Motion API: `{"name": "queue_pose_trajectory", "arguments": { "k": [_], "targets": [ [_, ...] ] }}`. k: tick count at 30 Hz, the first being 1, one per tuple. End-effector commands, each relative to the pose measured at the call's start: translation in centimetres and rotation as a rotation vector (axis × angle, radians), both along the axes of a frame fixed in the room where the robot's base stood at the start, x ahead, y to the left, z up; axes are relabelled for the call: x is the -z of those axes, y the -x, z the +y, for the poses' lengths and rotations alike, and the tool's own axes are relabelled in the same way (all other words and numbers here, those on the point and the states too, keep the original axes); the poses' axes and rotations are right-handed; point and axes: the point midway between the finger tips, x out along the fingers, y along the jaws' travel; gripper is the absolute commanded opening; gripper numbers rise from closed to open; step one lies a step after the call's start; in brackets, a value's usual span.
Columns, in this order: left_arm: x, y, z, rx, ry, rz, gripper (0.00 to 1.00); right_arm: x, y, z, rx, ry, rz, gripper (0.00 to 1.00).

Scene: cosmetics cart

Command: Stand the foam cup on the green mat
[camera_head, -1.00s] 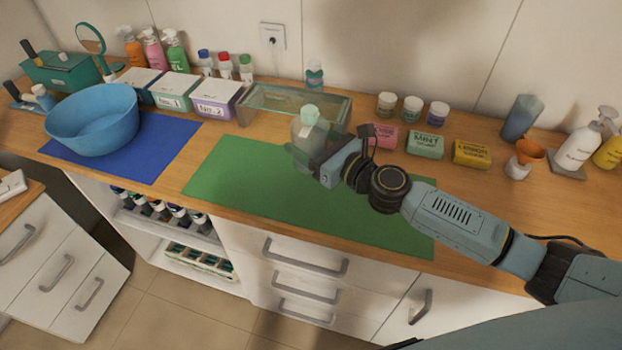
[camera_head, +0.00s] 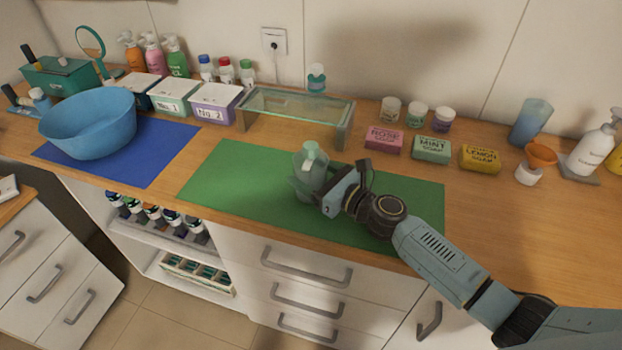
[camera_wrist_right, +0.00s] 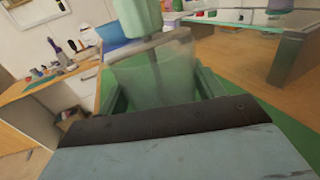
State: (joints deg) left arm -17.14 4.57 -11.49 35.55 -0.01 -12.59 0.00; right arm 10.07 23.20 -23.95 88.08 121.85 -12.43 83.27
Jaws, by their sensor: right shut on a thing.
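The foam cup (camera_head: 306,172) is a clear, greenish vessel with a pale green knob on top. It is upright over the green mat (camera_head: 235,175), near the mat's middle. My right gripper (camera_head: 325,190) is shut on the cup from the right side. The cup's base is low, at or just above the mat; I cannot tell whether it touches. In the right wrist view the cup (camera_wrist_right: 160,75) stands between the fingers, with its grey rim and green knob (camera_wrist_right: 140,15) near the top edge. My left gripper is not in view.
A glass shelf (camera_head: 290,103) stands behind the mat. A blue basin (camera_head: 88,125) sits on a blue mat (camera_head: 160,155) at the left. Pink soap (camera_head: 384,140), mint soap (camera_head: 431,149) and lemon soap (camera_head: 480,157) lie behind right. The mat's left part is clear.

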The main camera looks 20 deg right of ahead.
Motion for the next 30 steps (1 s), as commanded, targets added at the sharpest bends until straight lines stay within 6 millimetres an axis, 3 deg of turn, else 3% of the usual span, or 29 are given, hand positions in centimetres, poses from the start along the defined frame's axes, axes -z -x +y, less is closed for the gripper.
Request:
{"name": "queue_pose_trajectory", "arguments": {
  "k": [14,15,19,30],
  "targets": [
    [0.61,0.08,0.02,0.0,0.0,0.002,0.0,0.67,-0.05,0.02,0.0,-0.001,-0.004,0.0],
    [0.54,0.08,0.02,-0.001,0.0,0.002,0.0,0.7,-0.02,0.02,0.0,0.0,-0.002,0.71],
    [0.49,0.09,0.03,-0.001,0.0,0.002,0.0,0.65,-0.03,0.01,0.0,0.0,-0.002,0.88],
    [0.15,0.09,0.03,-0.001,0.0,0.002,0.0,0.23,-0.04,-0.02,0.0,0.001,-0.003,0.89]
  ]
}}
